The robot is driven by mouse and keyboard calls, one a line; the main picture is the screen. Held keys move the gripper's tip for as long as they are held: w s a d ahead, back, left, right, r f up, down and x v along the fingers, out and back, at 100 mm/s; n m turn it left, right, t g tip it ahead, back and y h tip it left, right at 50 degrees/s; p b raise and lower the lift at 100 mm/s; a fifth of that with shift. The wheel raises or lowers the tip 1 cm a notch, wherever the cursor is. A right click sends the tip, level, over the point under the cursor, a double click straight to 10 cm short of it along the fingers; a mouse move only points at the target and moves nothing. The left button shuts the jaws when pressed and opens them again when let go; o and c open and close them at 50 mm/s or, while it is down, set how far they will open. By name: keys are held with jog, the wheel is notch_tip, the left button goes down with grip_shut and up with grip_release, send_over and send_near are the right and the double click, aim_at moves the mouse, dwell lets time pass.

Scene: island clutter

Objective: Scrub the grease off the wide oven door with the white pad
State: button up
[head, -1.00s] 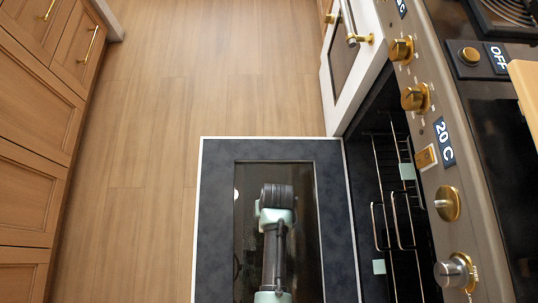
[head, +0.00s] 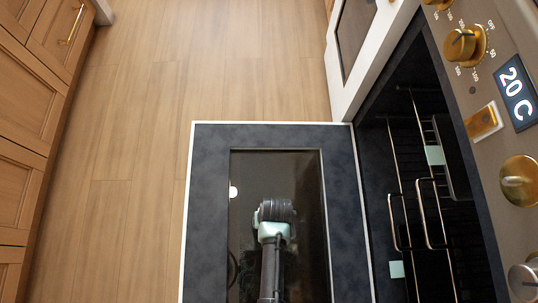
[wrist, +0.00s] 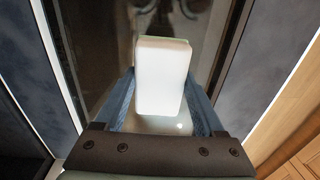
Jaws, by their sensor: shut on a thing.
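My gripper (wrist: 160,92) is shut on the white pad (wrist: 162,70) in the wrist view, with a blue finger on each side of it. The wide oven door (head: 208,215) is folded down open in the head view, with a dark frame, pale edges and a dark glass panel (head: 290,180). My arm reaches over this glass; the gripper and pad are hidden in the head view. In the wrist view the glass (wrist: 95,40) lies behind the pad. Whether the pad touches it I cannot tell. Reflections make any grease hard to pick out.
The open oven cavity with wire racks (head: 420,215) is right of the door, beside the control panel with brass knobs (head: 462,46) and a 20 C display (head: 516,92). A white-framed door (head: 345,85) stands beyond. Wooden cabinets (head: 22,115) line the left. The floor (head: 200,70) between is clear.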

notch_tip(320, 180, down, 4)
jog(key=b, duration=0.4)
jog(key=shift+w+a+f, duration=0.1)
jog(key=shift+f, duration=0.1)
jog(key=w+b, duration=0.2)
jog(key=w, duration=0.2)
jog(key=shift+w+r+b, duration=0.1)
jog(key=shift+r+b, duration=0.1)
jog(key=shift+b, duration=0.1)
jog(key=s+p, duration=0.1)
jog(key=s+r+p, duration=0.1)
jog(key=s+p, duration=0.1)
jog(key=shift+s+f+p, duration=0.25)
jog(key=shift+s+p, duration=0.35)
jog(key=shift+s, duration=0.1)
jog(key=shift+f+b, duration=0.5)
jog(key=shift+f, duration=0.15)
jog(key=shift+w, duration=0.1)
jog(key=shift+w+r+b, duration=0.15)
jog(key=shift+w+b, duration=0.15)
jog(key=shift+w, duration=1.65)
